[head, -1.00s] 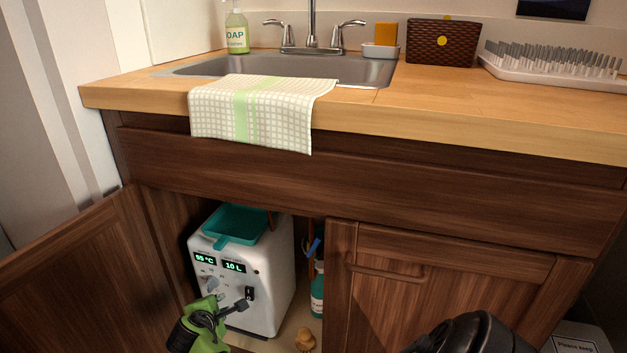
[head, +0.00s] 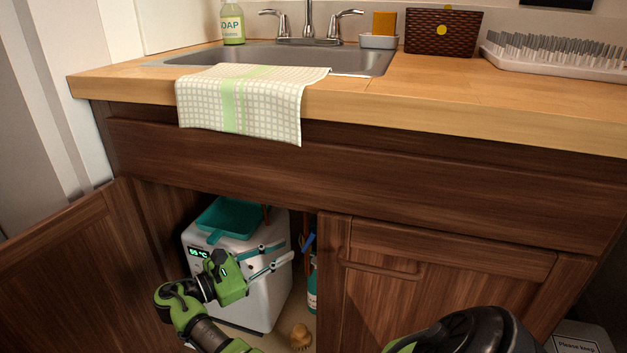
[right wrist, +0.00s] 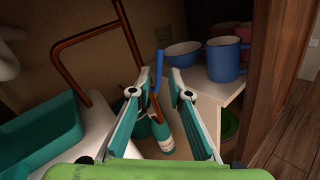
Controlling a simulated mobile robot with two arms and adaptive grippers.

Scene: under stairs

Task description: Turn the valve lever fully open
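The blue valve lever (head: 308,241) is inside the open cabinet, to the right of the white water heater, beside a copper pipe. In the right wrist view the lever (right wrist: 157,70) stands upright, seen between my fingertips, nearer the left one. My right gripper (head: 288,251) is in front of the heater with its teal fingers pointing right toward the lever. Its fingers (right wrist: 160,72) are apart and nothing is held. I cannot tell whether a finger touches the lever. My left gripper is not in view.
The white heater (head: 262,300) with a teal tray (head: 232,217) on top is close behind the gripper. A spray bottle (right wrist: 163,135) stands below the lever. Blue mugs (right wrist: 224,62) and bowls sit to the right. The closed right door (head: 440,290) borders the opening.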

